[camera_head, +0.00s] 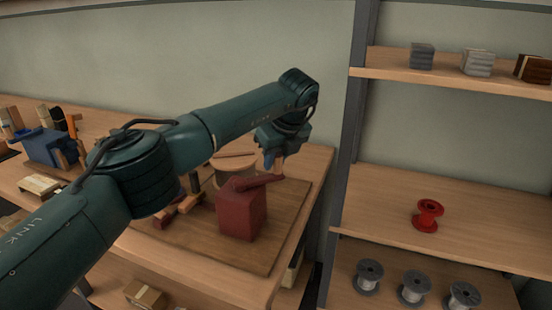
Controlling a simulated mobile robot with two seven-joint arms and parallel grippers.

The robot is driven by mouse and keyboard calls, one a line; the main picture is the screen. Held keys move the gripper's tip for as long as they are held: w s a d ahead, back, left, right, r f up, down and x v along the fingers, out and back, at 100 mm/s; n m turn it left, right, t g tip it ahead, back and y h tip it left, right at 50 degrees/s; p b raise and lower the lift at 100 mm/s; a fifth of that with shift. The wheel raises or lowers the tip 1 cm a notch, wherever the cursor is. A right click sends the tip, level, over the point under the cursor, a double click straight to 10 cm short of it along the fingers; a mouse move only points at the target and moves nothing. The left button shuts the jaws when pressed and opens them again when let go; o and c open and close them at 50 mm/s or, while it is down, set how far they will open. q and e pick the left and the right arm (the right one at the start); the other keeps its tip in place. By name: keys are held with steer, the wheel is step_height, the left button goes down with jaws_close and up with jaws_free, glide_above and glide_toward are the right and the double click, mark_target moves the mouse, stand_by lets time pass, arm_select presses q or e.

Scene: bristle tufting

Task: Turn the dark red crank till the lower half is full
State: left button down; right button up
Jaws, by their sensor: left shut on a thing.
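The dark red crank (260,181) is an arm lying across the top of a dark red box (241,212) on the workbench. My left gripper (270,160) reaches down from above at the crank's outer end. Its fingers are shut on what looks like the crank's handle, mostly hidden by them. A round, light wooden piece (233,162) stands just behind the box, partly covered by my arm. I cannot make out its lower half or any bristles. My right gripper is out of view.
A brown board (255,258) lies under the box on the wooden bench. A blue tool holder (48,148) stands at the far left. To the right, shelves hold a red spool (428,215), several grey wire spools (414,288) and stacked blocks (478,62).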

arm_select(q)
steer(key=shift+w+a+f, duration=0.15)
steer(key=shift+w+a, duration=0.05)
steer(key=shift+a, duration=0.3)
steer(key=c, duration=1.3)
jaws_free()
steer(key=shift+o, duration=0.3)
steer(key=shift+d, duration=0.1)
steer(key=shift+s+d+r, duration=0.15)
steer(key=shift+r, duration=0.15)
steer(key=v, duration=1.2)
steer(key=shift+r, duration=0.25)
